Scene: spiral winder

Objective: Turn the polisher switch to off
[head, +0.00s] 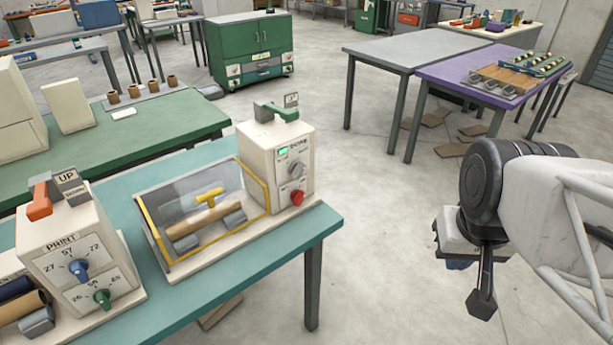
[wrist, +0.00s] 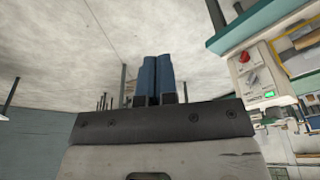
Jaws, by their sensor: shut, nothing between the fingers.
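No label that I can read says polisher. A cream machine (head: 262,160) on the teal table has a grey dial (head: 296,168), a red knob (head: 297,197), a green lit display and a green lever (head: 278,112) on top beside a small sign. Its label is blurred, so I cannot tell whether it is the polisher. It shows upside down at the right of the wrist view, with the red knob (wrist: 243,57) and grey dial (wrist: 252,78). My gripper (wrist: 152,80) is shut and empty, its blue fingers together, apart from the machine. In the head view it is mostly hidden at the right.
A machine marked PRINT (head: 72,240) stands at the left, with an orange lever (head: 39,205) and blue and green dials. A clear-covered bay (head: 155,243) with a yellow frame adjoins the cream machine. The floor (head: 375,230) right of the teal table (head: 290,262) is open.

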